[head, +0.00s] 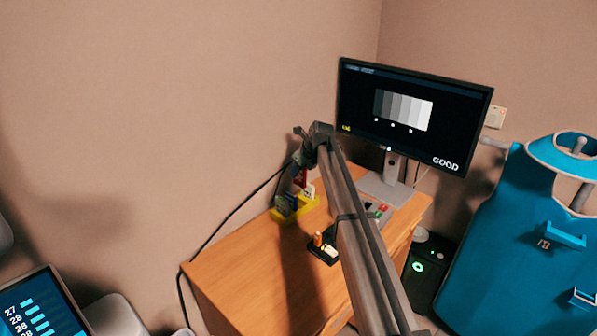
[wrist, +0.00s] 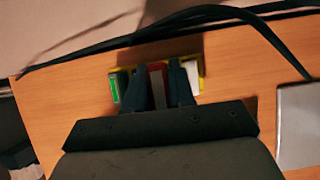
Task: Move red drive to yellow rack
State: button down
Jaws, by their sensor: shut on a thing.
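My gripper (wrist: 158,84) is shut on the red drive (wrist: 157,72), which shows between the two dark fingers in the wrist view. The red drive also shows in the head view (head: 300,178), upright at the yellow rack (head: 305,207), near the back wall. The rack's yellow edge (wrist: 202,66) shows in the wrist view behind the fingers. A green drive (wrist: 117,88) stands left of the fingers and a white drive (wrist: 192,76) right of them. The fingers hide much of the rack, and I cannot tell whether the red drive's lower end is seated in a slot.
A black rack (head: 331,259) with an orange drive (head: 317,239) and a white one stands nearer on the wooden desk (head: 240,275). A monitor (head: 412,115) stands behind to the right. Black cables (wrist: 100,50) run behind the yellow rack. The desk's left part is clear.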

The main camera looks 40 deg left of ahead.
aim_at(299, 185)
jog(key=shift+f, duration=0.2)
jog(key=shift+f, duration=3.7)
jog(key=shift+f, duration=1)
jog(key=c, duration=0.9)
grip_release()
jog(key=shift+o, duration=0.2)
jog(key=shift+o, duration=0.7)
jog(key=shift+r, duration=0.15)
jog(key=shift+r, duration=3.35)
